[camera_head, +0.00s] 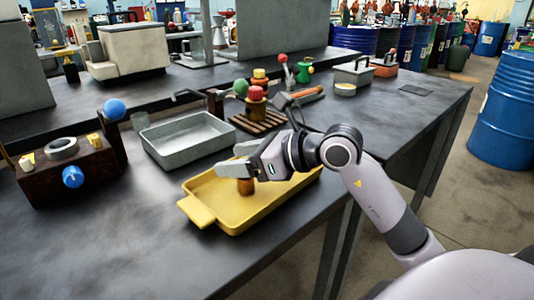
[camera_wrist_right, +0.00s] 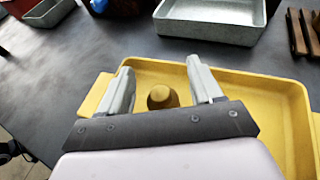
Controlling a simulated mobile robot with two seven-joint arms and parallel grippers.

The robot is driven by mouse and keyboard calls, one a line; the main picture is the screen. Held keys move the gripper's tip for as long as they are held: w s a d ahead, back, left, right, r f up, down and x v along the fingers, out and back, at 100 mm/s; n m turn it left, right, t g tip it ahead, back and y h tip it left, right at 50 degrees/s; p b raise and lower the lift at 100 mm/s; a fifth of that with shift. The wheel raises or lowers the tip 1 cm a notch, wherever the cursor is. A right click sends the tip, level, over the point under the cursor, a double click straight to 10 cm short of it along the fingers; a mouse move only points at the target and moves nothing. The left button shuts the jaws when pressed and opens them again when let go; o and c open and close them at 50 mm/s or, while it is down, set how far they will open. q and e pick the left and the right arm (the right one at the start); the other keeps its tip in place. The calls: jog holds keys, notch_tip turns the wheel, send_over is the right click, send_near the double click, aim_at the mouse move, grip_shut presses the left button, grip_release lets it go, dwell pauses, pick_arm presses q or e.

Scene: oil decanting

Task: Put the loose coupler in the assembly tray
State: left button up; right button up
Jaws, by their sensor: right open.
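The yellow tray (camera_head: 262,207) lies near the front edge of the dark bench and also fills much of the right wrist view (camera_wrist_right: 262,78). A small brown-gold piece, which looks like the coupler (camera_head: 246,187), is inside the tray towards its left, handled end. In the right wrist view the coupler (camera_wrist_right: 162,97) shows between my fingers, with a gap on each side. My right gripper (camera_head: 240,160) is open over the tray. Its two grey fingers (camera_wrist_right: 160,72) straddle the coupler, apart from it. The coupler's lower part is hard to see. My left gripper is not in view.
A grey tray (camera_head: 187,150) lies just behind the yellow tray. A dark fixture with blue knobs (camera_head: 70,178) stands at left. A slatted wooden rack with coloured knobs (camera_head: 262,122) is behind my right gripper. The front left of the bench is clear.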

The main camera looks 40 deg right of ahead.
jog(key=v, duration=1.1)
jog(key=shift+s+b, duration=0.2)
jog(key=shift+b, duration=0.25)
jog(key=shift+d+r, duration=0.1)
